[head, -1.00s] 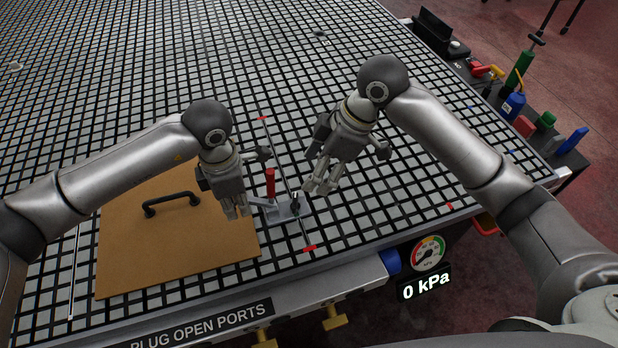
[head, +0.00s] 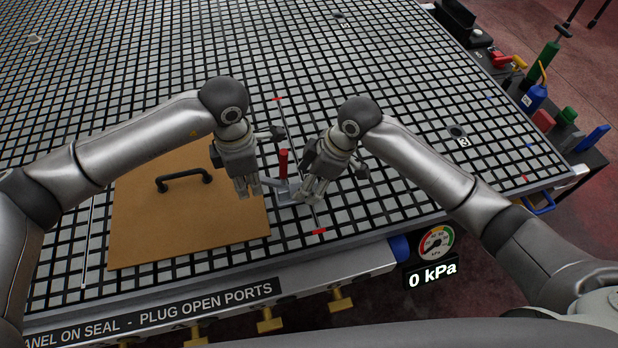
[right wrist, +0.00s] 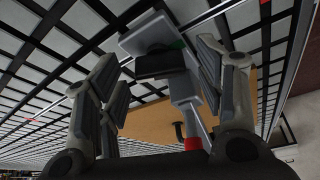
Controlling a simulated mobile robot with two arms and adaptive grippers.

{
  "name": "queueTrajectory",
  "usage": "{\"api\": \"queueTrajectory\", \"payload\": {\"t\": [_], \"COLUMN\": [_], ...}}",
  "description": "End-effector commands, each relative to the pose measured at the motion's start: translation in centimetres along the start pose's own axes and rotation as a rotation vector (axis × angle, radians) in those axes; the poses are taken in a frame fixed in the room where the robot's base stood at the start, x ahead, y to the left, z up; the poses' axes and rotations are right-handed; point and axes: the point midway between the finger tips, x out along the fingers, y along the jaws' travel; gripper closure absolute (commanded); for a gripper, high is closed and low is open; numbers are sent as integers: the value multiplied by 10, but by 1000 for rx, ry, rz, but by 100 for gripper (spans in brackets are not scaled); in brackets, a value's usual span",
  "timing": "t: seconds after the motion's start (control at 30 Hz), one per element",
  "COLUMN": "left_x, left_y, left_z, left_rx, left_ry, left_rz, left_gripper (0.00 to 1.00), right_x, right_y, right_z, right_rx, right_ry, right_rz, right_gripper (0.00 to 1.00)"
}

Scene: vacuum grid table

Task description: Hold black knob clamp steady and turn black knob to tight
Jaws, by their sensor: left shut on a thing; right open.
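The clamp, a grey metal piece (head: 283,188) with a red upright handle (head: 283,161), sits on the grid table beside the brown panel. In the right wrist view its grey body (right wrist: 186,90) and red part (right wrist: 193,144) show. The black knob (right wrist: 160,66) lies ahead, between my right fingers; my right gripper hides it in the head view. My right gripper (head: 314,190) is open around the clamp's right end, and I cannot tell whether it touches the knob. My left gripper (head: 246,188) is shut on the clamp's left end; its fingers partly hide the contact.
The brown panel (head: 150,225) with a black handle (head: 184,179) lies left of the clamp. A thin rod with red ends (head: 319,231) runs past the clamp. A gauge (head: 436,243) at the table's front edge reads 0 kPa. Tools stand on a side shelf at right.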

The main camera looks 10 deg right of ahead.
Motion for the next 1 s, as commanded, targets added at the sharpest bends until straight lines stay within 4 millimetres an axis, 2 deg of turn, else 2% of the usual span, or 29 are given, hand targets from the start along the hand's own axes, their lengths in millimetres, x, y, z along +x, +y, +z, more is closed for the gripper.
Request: {"api": "queueTrajectory", "payload": {"t": [0.17, 0.5, 0.77, 1.0], "left_x": [0, 0, 0, 0], "left_y": [0, 0, 0, 0], "left_z": [0, 0, 0, 0], "left_rx": [0, 0, 0, 0], "left_ry": [1, 1, 1, 0], "left_rz": [0, 0, 0, 0], "left_gripper": [100, 100, 100, 100], "right_x": [0, 0, 0, 0], "right_y": [0, 0, 0, -1], "right_z": [0, 0, 0, 0], "right_rx": [0, 0, 21, 127], "right_ry": [0, 0, -1, -1], "right_rz": [0, 0, 9, 53], "right_gripper": [39, 82, 83, 83]}}
